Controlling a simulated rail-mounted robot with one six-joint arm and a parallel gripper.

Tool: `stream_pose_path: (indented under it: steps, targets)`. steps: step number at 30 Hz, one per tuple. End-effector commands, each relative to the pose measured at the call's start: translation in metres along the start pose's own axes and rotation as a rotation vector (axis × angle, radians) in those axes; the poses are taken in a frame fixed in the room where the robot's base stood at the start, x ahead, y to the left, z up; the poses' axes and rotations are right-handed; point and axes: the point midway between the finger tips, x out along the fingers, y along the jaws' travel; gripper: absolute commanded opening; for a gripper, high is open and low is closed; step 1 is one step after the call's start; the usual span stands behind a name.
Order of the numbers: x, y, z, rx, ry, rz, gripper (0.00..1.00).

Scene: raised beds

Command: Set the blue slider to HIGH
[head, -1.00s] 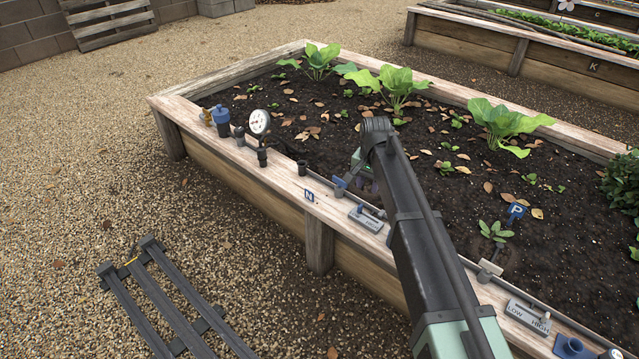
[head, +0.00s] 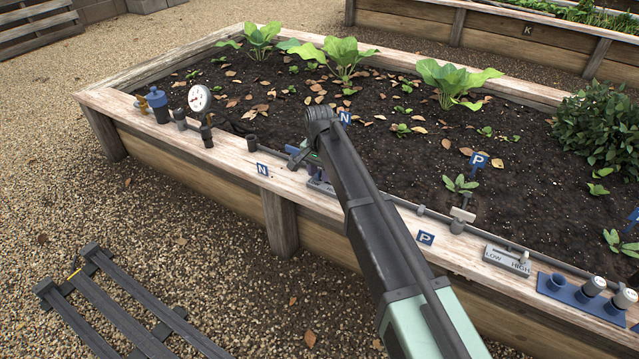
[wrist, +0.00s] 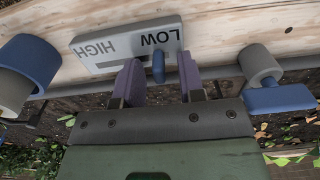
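The blue slider is a small blue knob (wrist: 158,68) on a grey plate (wrist: 98,58) marked LOW and HIGH in the wrist view. The knob sits at the LOW end of its dark slot, and HIGH is to the left in this view. My gripper (wrist: 160,80) is open, with its purple fingers to either side of the knob. A gap shows between the knob and each finger.
Another LOW/HIGH plate (head: 507,261), with a grey handle, lies farther right on the bed's wooden rim, beside a blue panel of knobs (head: 580,295). In the wrist view, a blue-and-grey knob (wrist: 22,70) and a grey cylinder with a blue plate (wrist: 262,68) flank the slider.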

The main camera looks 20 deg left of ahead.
Motion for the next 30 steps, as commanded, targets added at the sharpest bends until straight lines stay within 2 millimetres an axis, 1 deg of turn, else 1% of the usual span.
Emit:
stream_pose_path:
  steps: [6, 8, 13, 14, 23, 26, 30]
  targets:
    - [-0.001, 0.0, 0.0, 0.0, 0.0, 0.0, 0.36]
    - [-0.001, 0.0, 0.0, 0.0, 0.0, 0.0, 0.28]
    - [-0.001, 0.0, 0.0, 0.0, 0.0, 0.0, 0.02]
    - [-0.001, 0.0, 0.0, 0.0, 0.0, 0.0, 0.0]
    - [-0.001, 0.002, 0.0, 0.0, 0.0, 0.0, 0.0]
    - [-0.001, 0.014, 0.001, 0.001, 0.0, 0.0, 0.0]
    - [-0.001, 0.042, 0.002, 0.002, 0.0, 0.0, 0.0]
